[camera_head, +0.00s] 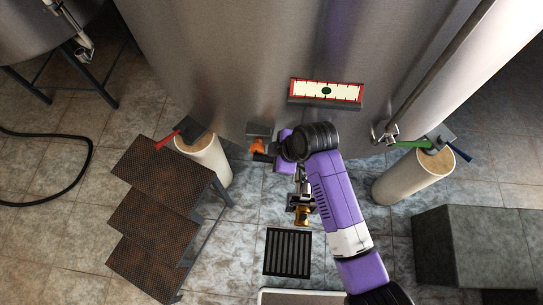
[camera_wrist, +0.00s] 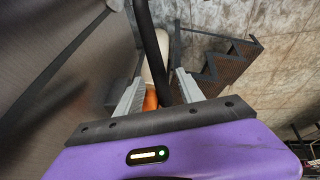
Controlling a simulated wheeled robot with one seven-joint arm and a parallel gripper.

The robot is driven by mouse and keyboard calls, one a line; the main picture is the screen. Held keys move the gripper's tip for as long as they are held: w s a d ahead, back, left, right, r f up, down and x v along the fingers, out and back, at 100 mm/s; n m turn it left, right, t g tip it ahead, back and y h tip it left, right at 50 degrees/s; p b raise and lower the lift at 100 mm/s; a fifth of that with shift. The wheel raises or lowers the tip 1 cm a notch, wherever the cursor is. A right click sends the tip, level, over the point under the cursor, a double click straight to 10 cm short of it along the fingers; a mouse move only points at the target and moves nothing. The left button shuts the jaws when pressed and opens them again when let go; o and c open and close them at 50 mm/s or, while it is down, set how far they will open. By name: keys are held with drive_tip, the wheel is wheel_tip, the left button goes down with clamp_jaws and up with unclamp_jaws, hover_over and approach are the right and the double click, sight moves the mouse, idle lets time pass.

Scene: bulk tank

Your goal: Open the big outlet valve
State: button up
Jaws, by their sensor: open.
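The big steel tank (camera_head: 240,70) fills the back of the head view. My gripper (camera_wrist: 159,78) is low at its front wall, pointing left in the head view. Its two grey fingers are open in the wrist view, with a long black bar (camera_wrist: 150,35) running between them. I cannot tell whether the fingers touch the bar. An orange part (camera_wrist: 150,98) shows behind the bar, and also beside my gripper in the head view (camera_head: 258,145). A metal outlet fitting with a brass-coloured end (camera_head: 303,213) shows beside my arm. My arm hides part of the outlet.
Metal steps (camera_head: 160,170) stand at left; they also show in the wrist view (camera_wrist: 228,65). Pale cylinders with a red lever (camera_head: 168,138) and a green lever (camera_head: 412,143) flank the outlet. A floor drain (camera_head: 288,252) lies in front. A grey block (camera_head: 470,245) is at right.

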drive_tip(key=shift+a+f, duration=0.2)
drive_tip(key=shift+f, duration=0.2)
clamp_jaws()
drive_tip(key=shift+w, duration=0.1)
idle(1.1)
